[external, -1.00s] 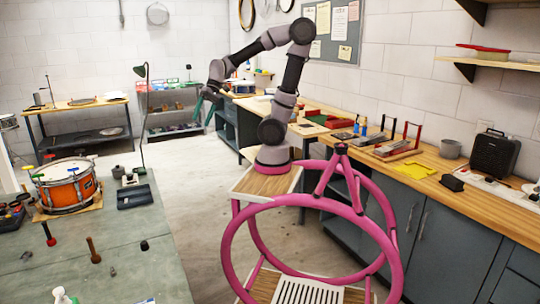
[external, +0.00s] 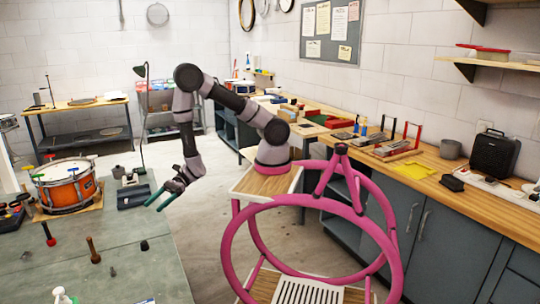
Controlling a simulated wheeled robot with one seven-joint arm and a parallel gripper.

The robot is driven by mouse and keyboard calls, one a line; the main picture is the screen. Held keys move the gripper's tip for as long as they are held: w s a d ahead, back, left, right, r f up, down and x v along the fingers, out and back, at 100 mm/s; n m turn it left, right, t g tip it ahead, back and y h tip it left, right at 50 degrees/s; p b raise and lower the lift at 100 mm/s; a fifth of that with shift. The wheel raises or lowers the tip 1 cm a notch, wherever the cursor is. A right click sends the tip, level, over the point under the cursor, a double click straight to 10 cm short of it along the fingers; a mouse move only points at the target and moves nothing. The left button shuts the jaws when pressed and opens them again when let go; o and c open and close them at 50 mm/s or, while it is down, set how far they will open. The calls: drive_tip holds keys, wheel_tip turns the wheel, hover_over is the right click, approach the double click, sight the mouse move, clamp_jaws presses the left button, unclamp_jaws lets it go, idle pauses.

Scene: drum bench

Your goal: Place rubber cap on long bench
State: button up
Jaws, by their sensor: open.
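A small black piece (external: 144,245) that looks like the rubber cap stands on the grey-green bench top (external: 70,280) at the lower left. A long wooden bench (external: 470,186) with grey cabinets runs along the right wall. My gripper (external: 154,206) has teal fingers, which are open with nothing seen between them. It hangs beyond and above the black piece, near the bench's right edge, and is apart from it.
An orange drum (external: 66,186) sits on the grey-green bench. A black speaker box (external: 487,155) and racks occupy the long bench.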

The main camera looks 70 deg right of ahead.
sight(144, 242)
drive_tip(key=f, duration=0.3)
drive_tip(key=d+f+m+t+h, duration=0.1)
drive_tip(key=f, duration=0.2)
drive_tip(key=f+m+t+h, duration=0.1)
drive_tip(key=f, duration=0.3)
drive_tip(key=shift+s+d, duration=0.15)
drive_tip(key=shift+s, duration=0.1)
drive_tip(key=x, duration=0.4)
drive_tip(key=shift+w+a+f, duration=0.15)
drive_tip(key=shift+a+f, duration=0.05)
drive_tip(key=shift+a, duration=0.05)
drive_tip(key=shift+m, duration=0.3)
drive_tip(key=shift+x, duration=2.95)
drive_tip(key=shift+f, duration=0.2)
clamp_jaws()
